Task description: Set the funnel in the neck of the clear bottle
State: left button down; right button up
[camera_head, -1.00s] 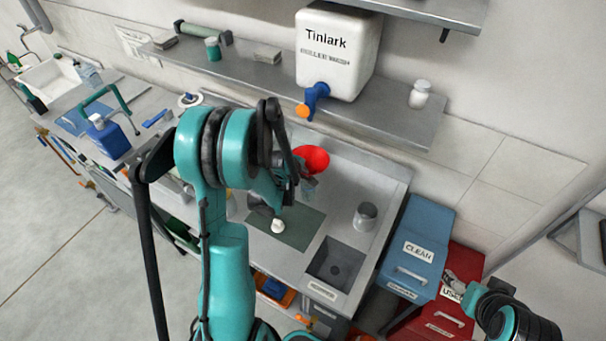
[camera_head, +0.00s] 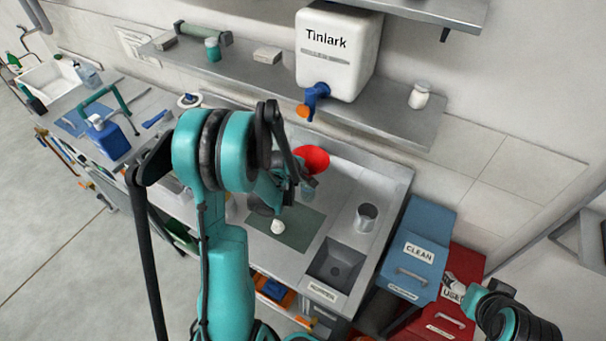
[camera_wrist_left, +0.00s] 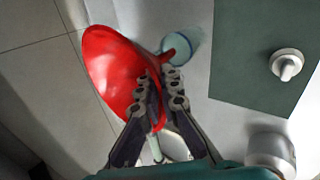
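The red funnel (camera_head: 314,157) is in my left gripper (camera_head: 308,181), above the steel bench. In the left wrist view the two fingers (camera_wrist_left: 160,92) are closed together on the rim side of the funnel (camera_wrist_left: 108,70). The funnel is tilted, its wide mouth to the left and its spout to the right. The clear bottle (camera_wrist_left: 187,40), with a blue band, shows by the spout; whether the spout is inside its neck I cannot tell. In the head view the bottle is mostly hidden behind my left arm.
A white knob-like piece (camera_head: 278,227) sits on the dark green mat (camera_head: 302,232). A shelf with a white Tinlark tank (camera_head: 338,55) and blue tap overhangs the bench back.

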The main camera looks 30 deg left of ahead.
pick_arm(q)
jog(key=shift+f+b, duration=0.5)
jog(key=c, duration=2)
grip_release()
jog(key=shift+r, duration=0.15)
jog(key=p+v, duration=0.5)
jog(key=v, duration=0.6)
jog(key=shift+p, duration=0.4)
